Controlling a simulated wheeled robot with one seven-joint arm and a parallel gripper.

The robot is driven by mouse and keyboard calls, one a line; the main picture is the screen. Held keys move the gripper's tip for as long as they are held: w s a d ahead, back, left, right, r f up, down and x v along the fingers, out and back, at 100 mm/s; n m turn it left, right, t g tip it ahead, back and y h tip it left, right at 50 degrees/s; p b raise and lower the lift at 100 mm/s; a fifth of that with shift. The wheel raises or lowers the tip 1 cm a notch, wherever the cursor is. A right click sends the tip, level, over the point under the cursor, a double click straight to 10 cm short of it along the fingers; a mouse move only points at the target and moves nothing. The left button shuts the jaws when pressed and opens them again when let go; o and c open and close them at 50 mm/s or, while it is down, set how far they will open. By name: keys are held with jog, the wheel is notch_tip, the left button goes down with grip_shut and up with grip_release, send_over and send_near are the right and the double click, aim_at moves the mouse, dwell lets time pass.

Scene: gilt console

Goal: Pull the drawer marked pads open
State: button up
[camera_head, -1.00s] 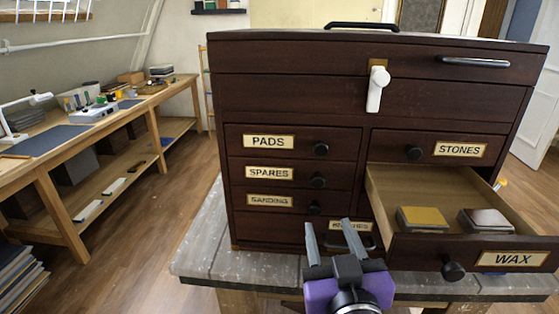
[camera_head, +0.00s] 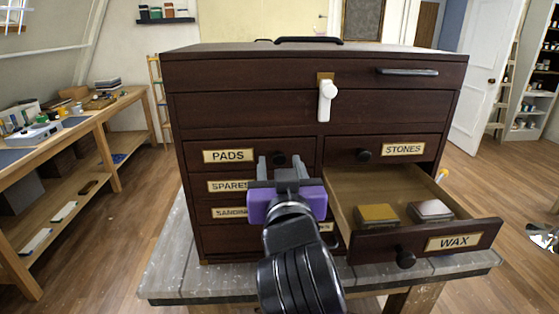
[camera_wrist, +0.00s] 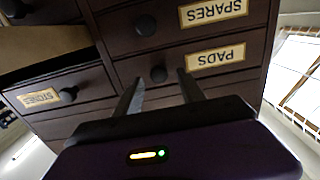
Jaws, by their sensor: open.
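The drawer marked PADS (camera_head: 228,156) is closed, at the upper left of the small drawers in a dark wooden chest. Its round black knob (camera_head: 279,158) shows between my fingertips in the head view. My gripper (camera_head: 281,164) is open in front of that drawer. In the wrist view, which is upside down, the PADS label (camera_wrist: 215,58) is right of the knob (camera_wrist: 158,74). My fingertips (camera_wrist: 161,77) lie to either side of the knob there; I cannot tell how deep they reach around it.
The WAX drawer (camera_head: 455,242) stands open at lower right, holding a yellow-topped block (camera_head: 377,214) and a pale-topped block (camera_head: 430,210). The STONES drawer (camera_head: 403,149) is closed. A white latch handle (camera_head: 325,100) hangs above. The chest stands on a grey worktop (camera_head: 170,262).

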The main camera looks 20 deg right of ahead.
jog(key=shift+w+d, duration=0.25)
jog(key=shift+w, duration=0.35)
grip_shut()
dwell(1.1)
